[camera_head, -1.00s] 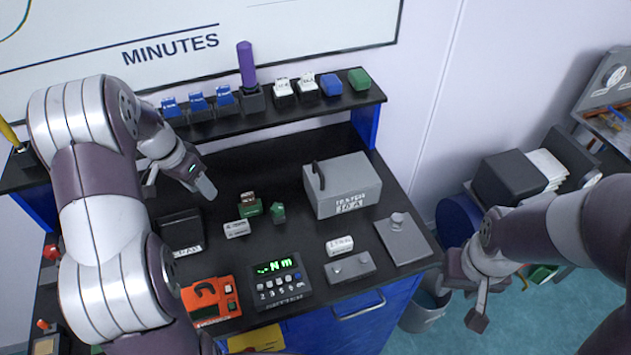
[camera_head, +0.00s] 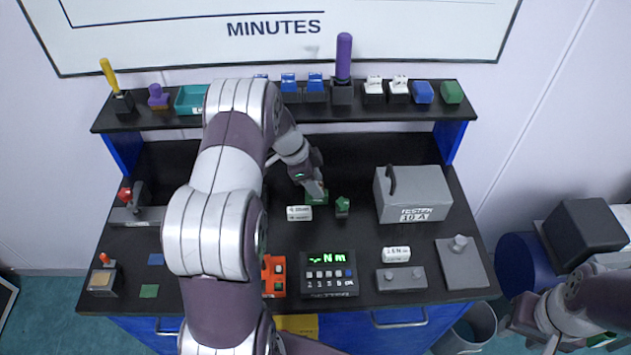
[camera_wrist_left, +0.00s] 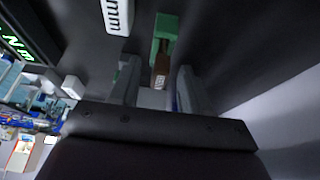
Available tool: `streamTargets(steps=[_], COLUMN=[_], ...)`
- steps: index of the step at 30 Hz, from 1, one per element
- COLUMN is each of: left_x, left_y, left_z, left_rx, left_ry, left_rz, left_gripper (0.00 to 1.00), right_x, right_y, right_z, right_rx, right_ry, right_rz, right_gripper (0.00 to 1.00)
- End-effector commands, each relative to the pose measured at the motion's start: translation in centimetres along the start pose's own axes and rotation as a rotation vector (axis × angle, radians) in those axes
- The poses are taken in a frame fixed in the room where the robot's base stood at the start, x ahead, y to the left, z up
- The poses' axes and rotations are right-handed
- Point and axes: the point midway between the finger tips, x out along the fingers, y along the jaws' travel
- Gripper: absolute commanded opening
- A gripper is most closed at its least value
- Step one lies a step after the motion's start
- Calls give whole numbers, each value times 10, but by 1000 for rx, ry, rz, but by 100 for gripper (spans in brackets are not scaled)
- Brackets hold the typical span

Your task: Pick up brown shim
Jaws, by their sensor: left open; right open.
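The brown shim (camera_wrist_left: 161,62) stands in a green block (camera_wrist_left: 165,28) in the left wrist view, between the two fingers of my open left gripper (camera_wrist_left: 158,74). I cannot tell whether the fingers touch it. In the head view my left gripper (camera_head: 315,187) is over the green block (camera_head: 318,199), and the brown shim is hidden behind it. My right gripper (camera_head: 535,328) is open and empty, off the bench at the lower right.
A white labelled block (camera_head: 299,213) and a small green piece (camera_head: 343,206) sit close to the green block. A grey tester box (camera_head: 413,193) stands to the right and a keypad display (camera_head: 329,274) in front. The shelf (camera_head: 222,123) behind holds several items.

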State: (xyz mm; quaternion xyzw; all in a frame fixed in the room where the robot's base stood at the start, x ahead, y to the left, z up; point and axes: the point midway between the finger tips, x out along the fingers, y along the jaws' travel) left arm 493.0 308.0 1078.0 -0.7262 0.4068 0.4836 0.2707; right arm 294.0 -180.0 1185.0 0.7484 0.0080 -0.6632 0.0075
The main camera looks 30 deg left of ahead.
Motion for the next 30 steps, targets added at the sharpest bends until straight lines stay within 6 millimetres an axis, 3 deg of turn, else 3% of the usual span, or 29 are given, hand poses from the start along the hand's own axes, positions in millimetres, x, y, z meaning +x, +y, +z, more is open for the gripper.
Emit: streamTargets(steps=[7, 12, 23, 30], left_x=[6, 6, 3, -26], left_y=[0, 0, -1, -1], left_z=[0, 0, 0, -13], left_rx=[0, 0, 1, 3], left_ry=[0, 0, 0, 0], left_rz=[0, 0, -3, -7], left_gripper=[47, 0, 0, 0], right_x=[0, 0, 3, 25], right_y=[0, 0, 0, 0], right_z=[0, 0, 1, 3], right_rx=[0, 0, 0, 0], right_ry=[-1, -1, -1, -1], right_rz=[0, 0, 0, 0], right_gripper=[43, 43, 43, 43])
